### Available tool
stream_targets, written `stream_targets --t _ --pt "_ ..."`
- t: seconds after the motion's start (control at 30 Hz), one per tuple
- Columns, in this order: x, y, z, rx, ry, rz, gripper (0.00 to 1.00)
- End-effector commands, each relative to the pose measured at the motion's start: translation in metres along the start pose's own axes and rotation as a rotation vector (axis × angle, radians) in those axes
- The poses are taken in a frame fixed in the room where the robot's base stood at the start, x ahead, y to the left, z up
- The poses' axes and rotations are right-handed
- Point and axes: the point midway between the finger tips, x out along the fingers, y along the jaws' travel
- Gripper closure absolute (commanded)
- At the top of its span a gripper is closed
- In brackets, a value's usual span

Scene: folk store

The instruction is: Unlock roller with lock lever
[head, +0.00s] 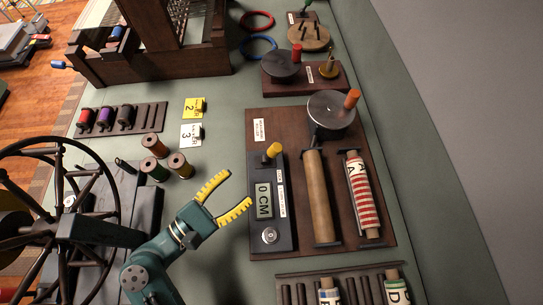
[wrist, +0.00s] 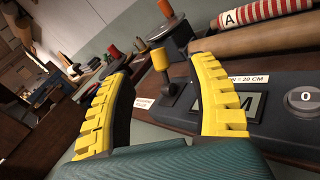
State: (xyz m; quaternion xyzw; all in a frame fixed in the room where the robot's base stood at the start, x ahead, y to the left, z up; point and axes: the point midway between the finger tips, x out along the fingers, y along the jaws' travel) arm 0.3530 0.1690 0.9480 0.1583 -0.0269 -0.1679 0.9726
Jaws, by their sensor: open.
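The lock lever (head: 273,150) has a yellow cylindrical knob and stands at the far end of a dark control box (head: 285,230) with a "0 CM" display. It also shows in the wrist view (wrist: 159,60), between my fingers and beyond them. The tan wooden roller (head: 318,200) lies beside the box, with a grey crank disc (head: 331,110) and orange handle (head: 352,98) at its far end. My gripper (head: 239,186) is open and empty, left of the box. Its yellow-padded fingers are apart from the lever.
A red-and-white striped roll (head: 362,195) lies right of the roller on the same brown board (head: 385,220). Thread spools (head: 155,145) stand left of my gripper. A dark spoked wheel (head: 60,215) is at the left.

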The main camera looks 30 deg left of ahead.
Motion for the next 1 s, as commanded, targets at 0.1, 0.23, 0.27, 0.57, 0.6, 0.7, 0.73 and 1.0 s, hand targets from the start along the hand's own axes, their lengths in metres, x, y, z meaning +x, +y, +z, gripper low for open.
stream_targets --t 0.1,0.23,0.27,0.57,0.6,0.7,0.73,1.0 --pt "-0.015 0.001 -0.029 -0.014 0.017 0.05 0.42" --pt "-0.009 0.004 -0.026 -0.014 0.018 0.053 0.42" --pt "-0.004 0.004 -0.026 -0.014 0.017 0.053 0.42" --pt "0.065 0.006 -0.027 -0.012 0.014 0.048 0.42" --pt "0.075 0.007 -0.027 -0.012 0.014 0.048 0.42" --pt "0.099 0.008 -0.027 -0.012 0.013 0.05 0.42" --pt "0.106 0.009 -0.027 -0.011 0.013 0.05 0.42" --pt "0.144 0.013 -0.028 -0.013 0.016 0.054 0.42"
